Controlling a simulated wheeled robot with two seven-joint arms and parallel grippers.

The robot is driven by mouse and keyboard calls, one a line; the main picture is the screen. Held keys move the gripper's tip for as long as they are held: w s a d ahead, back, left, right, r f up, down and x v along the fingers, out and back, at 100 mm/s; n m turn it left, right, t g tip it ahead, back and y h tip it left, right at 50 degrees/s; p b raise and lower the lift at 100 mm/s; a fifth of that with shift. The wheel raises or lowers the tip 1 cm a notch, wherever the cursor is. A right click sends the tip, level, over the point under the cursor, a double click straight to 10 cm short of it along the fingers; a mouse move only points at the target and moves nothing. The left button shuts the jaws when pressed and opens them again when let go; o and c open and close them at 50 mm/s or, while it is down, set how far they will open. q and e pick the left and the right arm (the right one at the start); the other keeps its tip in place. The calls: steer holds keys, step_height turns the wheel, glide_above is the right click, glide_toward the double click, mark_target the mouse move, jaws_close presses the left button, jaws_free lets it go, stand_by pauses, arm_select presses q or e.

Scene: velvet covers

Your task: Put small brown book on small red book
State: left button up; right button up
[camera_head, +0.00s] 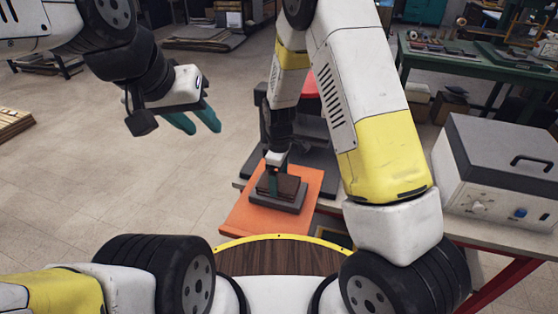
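A small stack of books lies on an orange board. A brown-red book (291,187) is on top and a dark grey book-like slab (290,206) is at the bottom. I cannot clearly separate the brown book from the red one at this size. My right gripper (273,186) points down at the left part of the stack, with a teal finger against or just in front of it. Its other finger is hidden, so its opening and hold are unclear. My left gripper (202,127) hangs over the floor at the left, its two teal fingers apart and empty.
The orange board (243,211) sits on a table edge, with a dark machine (318,135) behind it. A grey metal box (505,170) stands at the right. A green workbench (470,75) is at the back right.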

steer(key=shift+o, duration=1.2)
steer(key=shift+r, duration=0.1)
steer(key=s+d+r+m+t+y, duration=0.1)
steer(key=s+d+r+m, duration=0.1)
steer(key=r, duration=0.8)
steer(key=s+d+r+m, duration=0.1)
steer(key=d+r+m, duration=0.15)
steer(key=r, duration=0.85)
steer(key=s+d+r+m+t, duration=0.2)
steer(key=s+d+r+m, duration=0.2)
steer(key=s, duration=0.4)
steer(key=s+d+r+m+t+y, duration=0.1)
steer(key=s+d+r+m+t, duration=0.2)
steer(key=s+d+r+m, duration=0.2)
steer(key=s+r, duration=0.2)
steer(key=s, duration=0.1)
steer(key=shift+s+d+r, duration=0.25)
steer(key=shift+s+d, duration=0.1)
